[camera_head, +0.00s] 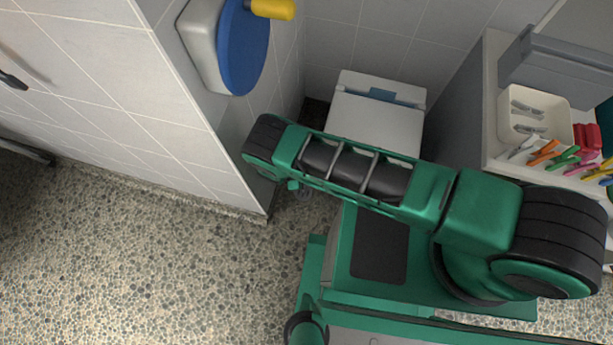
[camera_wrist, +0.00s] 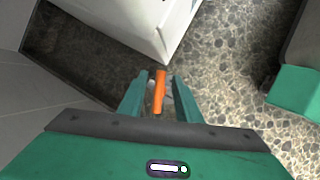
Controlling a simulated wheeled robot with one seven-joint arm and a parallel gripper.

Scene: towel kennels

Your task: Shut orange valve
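The orange valve handle (camera_wrist: 159,92) shows in the wrist view as a short, narrow bar. A small grey metal part shows beside it, mostly hidden by my gripper. My gripper (camera_wrist: 157,97) is open, with one green finger on each side of the handle and a visible gap to each. I cannot tell how deep the handle sits between the fingers. In the head view my arm hides the valve and most of my gripper.
A white lidded box (camera_head: 375,120) stands by the wall; its corner is just beyond the handle in the wrist view (camera_wrist: 150,25). A tiled wall end (camera_head: 215,120) carries a blue round-faced fixture (camera_head: 245,45). A counter with clothes pegs (camera_head: 545,150) stands right. Speckled floor (camera_head: 130,270) is clear at left.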

